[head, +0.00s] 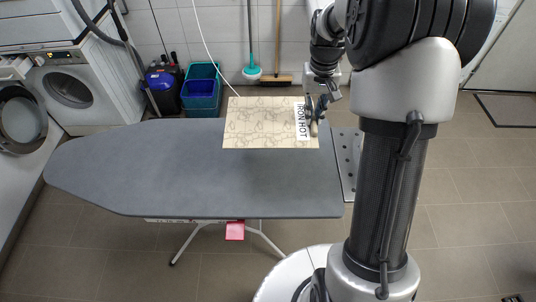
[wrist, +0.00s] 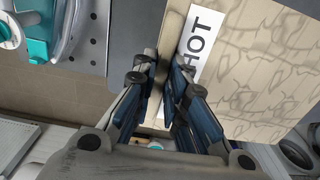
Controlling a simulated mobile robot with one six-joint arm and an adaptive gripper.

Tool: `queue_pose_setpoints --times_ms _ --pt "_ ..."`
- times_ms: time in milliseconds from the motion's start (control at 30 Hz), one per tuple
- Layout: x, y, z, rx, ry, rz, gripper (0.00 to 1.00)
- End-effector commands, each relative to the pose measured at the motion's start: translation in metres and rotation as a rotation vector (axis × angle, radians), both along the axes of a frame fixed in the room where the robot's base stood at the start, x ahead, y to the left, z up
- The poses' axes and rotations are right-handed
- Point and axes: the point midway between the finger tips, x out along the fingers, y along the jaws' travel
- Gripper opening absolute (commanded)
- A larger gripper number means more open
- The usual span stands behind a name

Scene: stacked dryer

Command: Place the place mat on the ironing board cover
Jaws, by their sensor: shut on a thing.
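The place mat (head: 255,122) is a beige rectangle with a marbled pattern. Beside my gripper it carries a white strip lettered "IRON HOT". My gripper (head: 316,116) is shut on the mat's right edge in the head view. In the wrist view the fingers (wrist: 165,75) pinch the edge of the mat (wrist: 255,75) next to the white strip. The mat appears flat, over the far right part of the grey ironing board cover (head: 170,170), with its far side reaching past the board's edge. I cannot tell whether it touches the cover.
A perforated metal rest (head: 347,160) sits at the board's right end. Washing machines (head: 75,88) stand at the left, with blue and green bins (head: 201,88) behind the board. A pink cloth (head: 235,231) hangs below the front edge. The cover's left and middle are clear.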

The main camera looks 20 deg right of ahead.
Motion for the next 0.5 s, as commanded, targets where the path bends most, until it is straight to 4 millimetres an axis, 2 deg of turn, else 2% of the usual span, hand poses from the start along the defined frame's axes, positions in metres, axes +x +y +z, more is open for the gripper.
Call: queue_pose_setpoints --times_ms 167,500 --pt "-0.001 0.001 -0.025 0.001 0.005 0.001 0.00" --pt "-0.001 0.001 -0.117 0.001 0.005 0.001 0.00"
